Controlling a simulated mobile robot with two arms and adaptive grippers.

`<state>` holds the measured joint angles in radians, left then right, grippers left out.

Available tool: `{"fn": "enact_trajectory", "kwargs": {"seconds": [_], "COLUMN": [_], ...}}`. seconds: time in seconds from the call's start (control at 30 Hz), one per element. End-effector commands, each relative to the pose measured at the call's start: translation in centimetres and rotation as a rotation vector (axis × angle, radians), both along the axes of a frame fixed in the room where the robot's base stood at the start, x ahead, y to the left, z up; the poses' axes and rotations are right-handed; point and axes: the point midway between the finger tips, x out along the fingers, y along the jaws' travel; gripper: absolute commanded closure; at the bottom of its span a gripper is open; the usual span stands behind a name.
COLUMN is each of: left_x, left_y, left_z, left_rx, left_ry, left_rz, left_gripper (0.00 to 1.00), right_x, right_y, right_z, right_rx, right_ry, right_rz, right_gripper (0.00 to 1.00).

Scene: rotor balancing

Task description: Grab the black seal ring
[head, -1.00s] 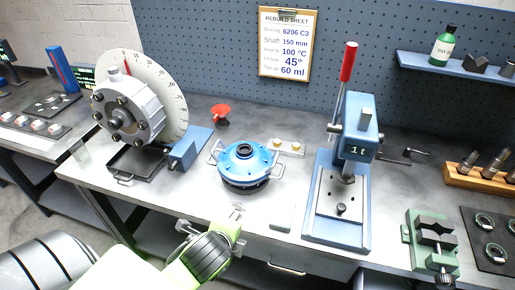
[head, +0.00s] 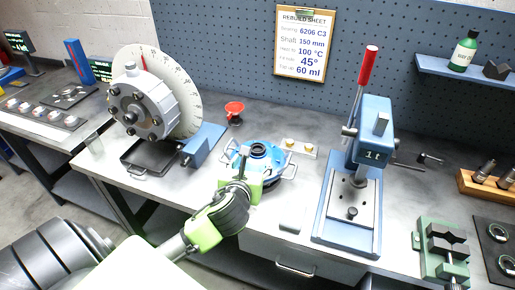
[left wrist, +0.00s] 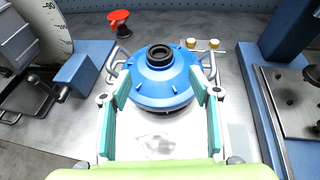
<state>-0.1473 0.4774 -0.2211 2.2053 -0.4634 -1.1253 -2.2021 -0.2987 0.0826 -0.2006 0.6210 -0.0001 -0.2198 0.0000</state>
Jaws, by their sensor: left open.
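A black ring (left wrist: 160,57) sits at the centre of the top of a blue round housing (left wrist: 160,88) on the bench. In the head view the ring (head: 258,150) shows just beyond my left gripper (head: 242,165), which hides part of the blue housing (head: 272,163). In the left wrist view my left gripper (left wrist: 160,92) is open and empty, its teal-padded fingers apart on the near side of the housing. The ring lies farther off, between and beyond the fingertips. My right gripper is not in view.
A blue press (head: 350,190) stands to the right. A grey rotor unit with a dial (head: 142,108) stands to the left. A green vise (head: 443,247) is at front right.

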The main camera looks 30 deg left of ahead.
Motion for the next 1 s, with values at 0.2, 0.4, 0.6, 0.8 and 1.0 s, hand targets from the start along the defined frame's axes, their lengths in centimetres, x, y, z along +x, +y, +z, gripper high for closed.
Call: {"fn": "enact_trajectory", "kwargs": {"seconds": [0.2,0.4,0.6,0.8,1.0], "left_x": [2.6,3.4,5.6,7.3,7.5], "left_y": [1.1,1.5,2.6,3.2,3.4], "left_z": [-1.1,-1.3,-1.8,-2.7,-2.9], "left_rx": [-0.003,-0.004,-0.006,-0.005,-0.004], "left_ry": [0.000,-0.001,0.001,0.000,0.001], "left_rz": [0.001,0.002,0.002,0.001,0.000], "left_gripper": [0.44,0.44,0.44,0.44,0.44], "right_x": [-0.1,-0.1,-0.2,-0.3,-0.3], "right_y": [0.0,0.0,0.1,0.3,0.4], "right_z": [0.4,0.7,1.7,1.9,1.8], "right_rx": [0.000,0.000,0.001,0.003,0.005], "right_ry": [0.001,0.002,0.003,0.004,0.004], "right_rz": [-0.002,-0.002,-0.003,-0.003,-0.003], "right_gripper": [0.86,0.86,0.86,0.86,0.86]}}
